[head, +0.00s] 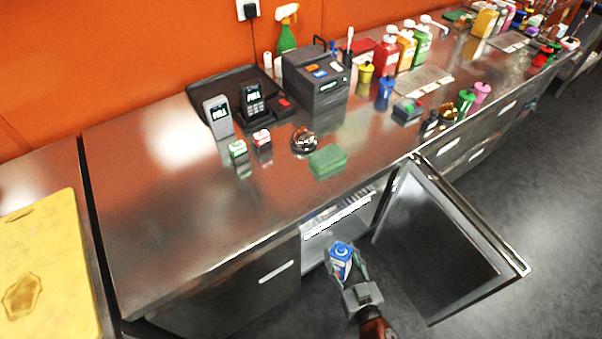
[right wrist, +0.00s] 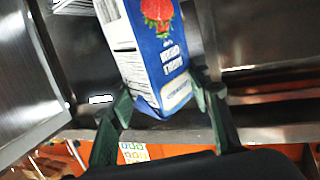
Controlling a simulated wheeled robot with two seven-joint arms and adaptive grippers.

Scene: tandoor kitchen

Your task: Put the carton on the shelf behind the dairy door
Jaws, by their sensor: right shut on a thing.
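A blue and white carton (head: 341,258) is held in my right gripper (head: 347,272), just in front of the open cabinet under the steel counter. In the right wrist view the carton (right wrist: 150,50) shows a strawberry picture and sits between the two green fingers of the gripper (right wrist: 160,108). The cabinet door (head: 440,240) stands swung open to the right of the gripper. A white wire shelf (head: 338,217) shows inside the opening, above and behind the carton. The lower inside is partly hidden by the carton and gripper. My left gripper is not in view.
The steel counter (head: 180,215) overhangs the opening. A closed cabinet front with a handle (head: 276,272) lies left of the opening. The floor (head: 540,170) right of the door is clear.

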